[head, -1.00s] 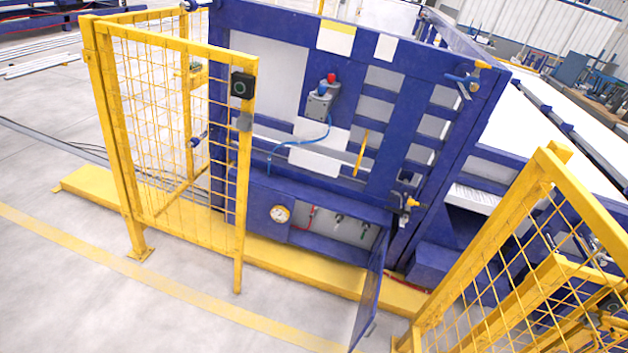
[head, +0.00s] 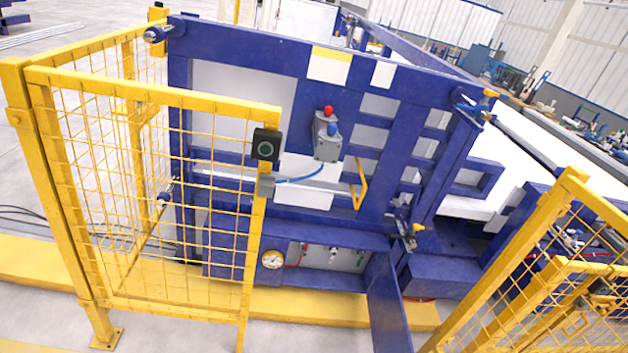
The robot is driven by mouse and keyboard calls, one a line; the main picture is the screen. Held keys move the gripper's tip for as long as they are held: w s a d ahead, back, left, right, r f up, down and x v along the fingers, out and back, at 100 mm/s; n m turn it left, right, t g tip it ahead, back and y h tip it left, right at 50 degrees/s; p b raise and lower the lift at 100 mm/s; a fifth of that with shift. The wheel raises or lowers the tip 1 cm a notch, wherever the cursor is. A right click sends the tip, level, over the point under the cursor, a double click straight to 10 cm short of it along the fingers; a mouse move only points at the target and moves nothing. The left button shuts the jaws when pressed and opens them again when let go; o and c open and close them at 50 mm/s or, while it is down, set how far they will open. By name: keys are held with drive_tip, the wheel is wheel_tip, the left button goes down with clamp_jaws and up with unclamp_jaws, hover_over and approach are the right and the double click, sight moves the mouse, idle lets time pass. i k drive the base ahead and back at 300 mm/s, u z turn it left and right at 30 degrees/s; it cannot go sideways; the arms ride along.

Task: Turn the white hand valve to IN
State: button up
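A blue cabinet (head: 235,240) sits low on the front of the blue machine, and its door (head: 388,308) stands open toward me. Small fittings show on the light panel inside: a red one (head: 303,252) at the left and a small whitish one (head: 333,253) in the middle. The whitish one may be the white hand valve. It is too small to read its position or any IN marking. A round white gauge (head: 272,260) is on the cabinet front, left of the opening. My gripper is not in view.
A yellow mesh fence (head: 150,190) stands at the left, its post with a black switch box (head: 266,145) near the cabinet's left side. Another yellow mesh fence (head: 500,270) stands at the lower right.

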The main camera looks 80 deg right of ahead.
sight(334, 253)
drive_tip(key=u, duration=0.1)
drive_tip(key=i, duration=0.35)
drive_tip(key=z, duration=1.65)
drive_tip(key=i, duration=1.5)
drive_tip(key=z, duration=1.85)
